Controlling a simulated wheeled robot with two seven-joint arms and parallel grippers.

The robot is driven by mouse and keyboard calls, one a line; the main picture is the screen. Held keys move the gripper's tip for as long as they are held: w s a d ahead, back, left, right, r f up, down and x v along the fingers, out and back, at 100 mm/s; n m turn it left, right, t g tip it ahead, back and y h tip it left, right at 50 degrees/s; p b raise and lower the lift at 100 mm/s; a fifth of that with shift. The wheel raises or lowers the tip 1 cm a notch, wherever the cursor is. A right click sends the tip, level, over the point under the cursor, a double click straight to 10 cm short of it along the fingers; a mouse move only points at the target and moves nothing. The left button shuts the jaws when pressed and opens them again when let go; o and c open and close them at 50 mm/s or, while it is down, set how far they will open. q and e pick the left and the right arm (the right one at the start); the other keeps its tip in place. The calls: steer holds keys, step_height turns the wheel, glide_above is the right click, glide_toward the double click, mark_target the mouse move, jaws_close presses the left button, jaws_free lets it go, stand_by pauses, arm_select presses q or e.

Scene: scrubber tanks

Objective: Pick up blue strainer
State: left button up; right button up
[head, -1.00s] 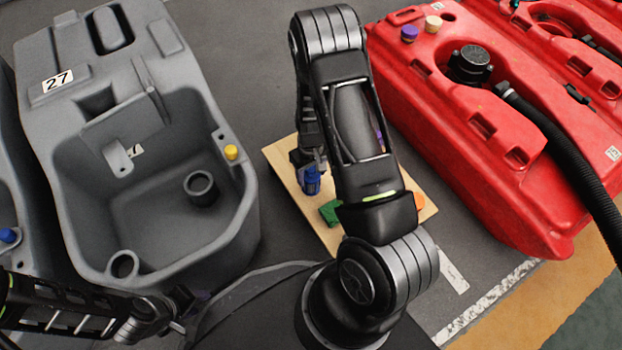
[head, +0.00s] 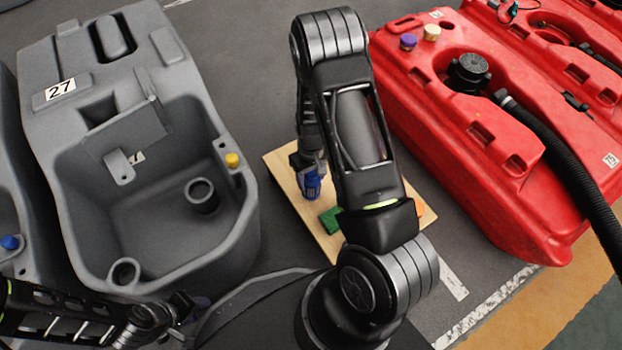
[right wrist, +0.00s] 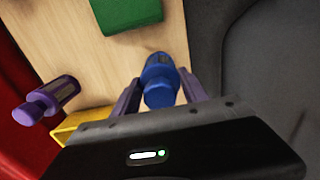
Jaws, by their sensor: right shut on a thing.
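The blue strainer (head: 311,185) stands over the wooden board (head: 284,160) in the head view. My right gripper (head: 310,172) reaches down on it from above. In the right wrist view the blue strainer (right wrist: 160,78) sits between the two purple-tinted fingers of my right gripper (right wrist: 158,92), which is shut on it. Whether the strainer still touches the board is hard to tell. My left gripper (head: 180,310) is low at the left in the head view, dark and partly merged with my body, so its jaw opening is unclear.
A green block (right wrist: 128,12) and a purple strainer (right wrist: 48,100) lie on the board, with a yellow piece (right wrist: 85,122) close to my right gripper. A grey tank (head: 215,255) stands left and a red tank (head: 450,150) right. Dark floor lies between them.

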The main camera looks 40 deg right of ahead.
step_height(320, 180, up, 8)
steer(key=p, duration=0.2)
steer(key=shift+f+p, duration=0.1)
steer(key=shift+p, duration=0.3)
